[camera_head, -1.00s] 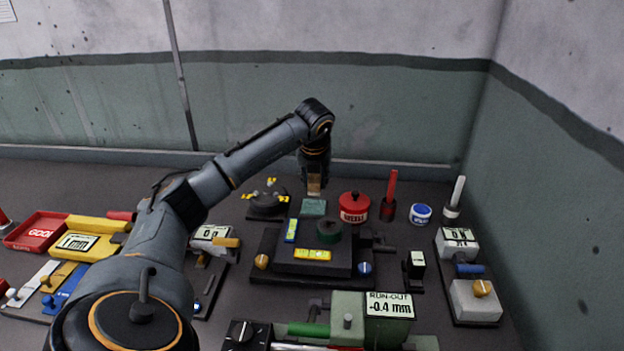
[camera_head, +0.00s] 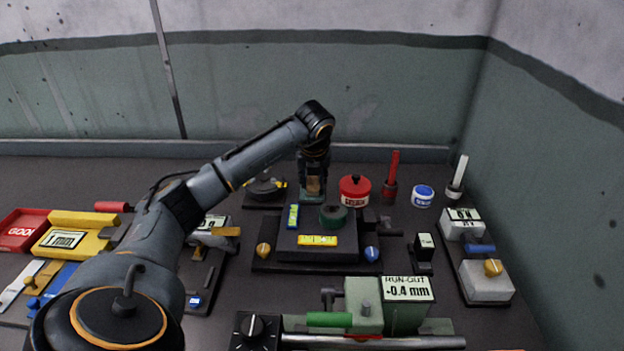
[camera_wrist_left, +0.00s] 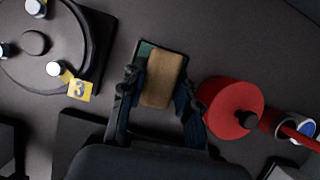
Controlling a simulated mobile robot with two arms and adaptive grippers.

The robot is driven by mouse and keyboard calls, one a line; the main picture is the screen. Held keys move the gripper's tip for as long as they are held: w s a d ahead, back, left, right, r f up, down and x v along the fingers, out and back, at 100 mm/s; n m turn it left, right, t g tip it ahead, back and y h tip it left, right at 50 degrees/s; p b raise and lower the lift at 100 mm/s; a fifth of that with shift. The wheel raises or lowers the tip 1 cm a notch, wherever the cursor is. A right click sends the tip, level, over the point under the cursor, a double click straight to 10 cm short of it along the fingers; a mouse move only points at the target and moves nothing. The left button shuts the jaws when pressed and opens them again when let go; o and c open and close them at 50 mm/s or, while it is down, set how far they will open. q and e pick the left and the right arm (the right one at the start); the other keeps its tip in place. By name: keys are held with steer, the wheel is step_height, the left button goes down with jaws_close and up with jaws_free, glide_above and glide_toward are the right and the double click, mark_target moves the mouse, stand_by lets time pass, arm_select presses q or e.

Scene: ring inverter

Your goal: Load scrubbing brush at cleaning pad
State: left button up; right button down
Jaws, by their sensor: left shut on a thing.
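My left gripper (camera_head: 313,180) reaches down behind the central black fixture. It is shut on the scrubbing brush (camera_wrist_left: 162,78), a tan block seen between the two fingers in the left wrist view; it also shows in the head view (camera_head: 313,186). The green cleaning pad (camera_head: 311,198) lies on the bench directly below the brush. In the left wrist view, the brush covers most of the pad (camera_wrist_left: 145,49), leaving a green strip at its left edge. I cannot tell whether brush and pad touch. My right gripper is not in view.
A red lidded pot (camera_head: 355,190) stands close to the right of the gripper. A round black device with numbered yellow tags (camera_wrist_left: 40,50) is close to the left. The central black fixture (camera_head: 316,248) stands in front. A blue-and-white tub (camera_head: 422,196) is farther right.

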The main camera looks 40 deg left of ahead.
mark_target(313, 178)
arm_select(q)
steer(key=shift+f, duration=0.15)
stand_by(0.3)
steer(key=shift+f, duration=0.1)
steer(key=shift+f+b, duration=0.15)
steer(key=shift+b, duration=0.15)
stand_by(0.8)
steer(key=shift+r+p, duration=2.6)
steer(key=shift+r, duration=0.9)
